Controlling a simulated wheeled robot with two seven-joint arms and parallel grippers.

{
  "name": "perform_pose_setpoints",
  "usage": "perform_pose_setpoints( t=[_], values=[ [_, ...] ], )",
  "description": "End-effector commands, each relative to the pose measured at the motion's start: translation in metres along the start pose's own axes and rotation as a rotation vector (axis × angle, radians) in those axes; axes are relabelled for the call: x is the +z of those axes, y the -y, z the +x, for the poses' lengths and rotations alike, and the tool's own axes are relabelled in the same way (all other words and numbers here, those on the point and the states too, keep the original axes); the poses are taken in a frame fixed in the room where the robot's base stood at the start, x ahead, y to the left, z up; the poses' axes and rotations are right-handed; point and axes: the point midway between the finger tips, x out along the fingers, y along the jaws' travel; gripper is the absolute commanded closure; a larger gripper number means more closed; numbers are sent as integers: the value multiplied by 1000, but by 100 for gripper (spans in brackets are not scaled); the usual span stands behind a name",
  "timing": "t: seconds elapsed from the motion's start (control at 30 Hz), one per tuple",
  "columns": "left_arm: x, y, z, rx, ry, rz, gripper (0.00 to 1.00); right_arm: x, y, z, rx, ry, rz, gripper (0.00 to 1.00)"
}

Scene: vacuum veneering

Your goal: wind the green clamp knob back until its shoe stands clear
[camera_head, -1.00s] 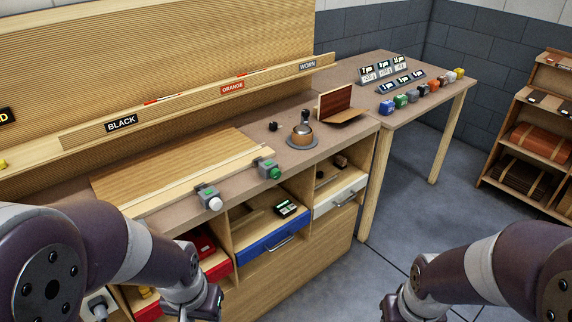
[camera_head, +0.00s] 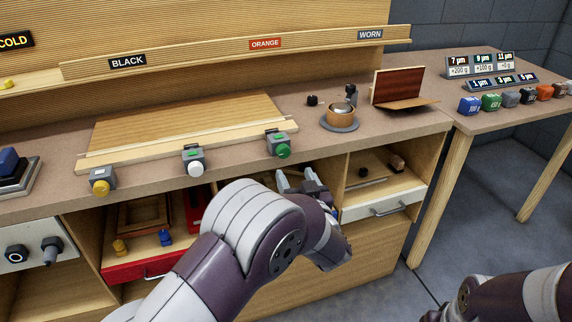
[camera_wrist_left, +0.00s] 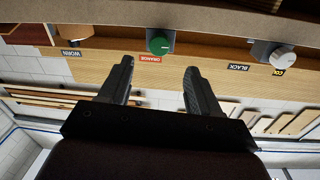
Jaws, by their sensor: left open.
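The green clamp knob (camera_head: 283,151) sits at the front of a grey clamp body at the bench's front edge, at the right end of a pale wooden strip. It also shows in the left wrist view (camera_wrist_left: 158,43), beyond the fingertips and between their lines. The clamp's shoe cannot be made out. My left gripper (camera_head: 298,180) is open and empty, just below and slightly right of the green knob in the head view. Its two dark fingers show apart in the left wrist view (camera_wrist_left: 159,68). My right gripper is out of view; only that arm shows at lower right.
A white clamp knob (camera_head: 195,168) and a yellow one (camera_head: 99,187) stand left along the same edge. A copper pot (camera_head: 340,115) and a dark red panel (camera_head: 398,88) are on the bench to the right. Drawers and cubbies lie below, including a red drawer (camera_head: 150,268).

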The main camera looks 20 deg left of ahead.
Motion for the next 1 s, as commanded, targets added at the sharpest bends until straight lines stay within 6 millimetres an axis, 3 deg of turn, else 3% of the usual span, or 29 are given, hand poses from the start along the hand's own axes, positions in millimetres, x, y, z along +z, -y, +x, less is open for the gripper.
perform_pose_setpoints(
  t=[0.1, 0.3, 0.47, 0.7, 0.9, 1.0],
  values=[
    [2, 1, 32, -3, 0, -1, 37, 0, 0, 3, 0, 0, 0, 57],
    [1, 1, 72, -1, 0, -2, 37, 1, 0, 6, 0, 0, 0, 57],
    [0, 0, 86, 1, 1, 0, 37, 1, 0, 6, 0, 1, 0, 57],
    [0, 0, 87, 2, 1, 0, 37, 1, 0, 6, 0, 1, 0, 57],
    [0, 0, 86, 2, 1, -1, 93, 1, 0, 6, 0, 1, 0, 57],
    [0, 0, 86, 2, 1, -1, 93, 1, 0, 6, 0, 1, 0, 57]
  ],
)
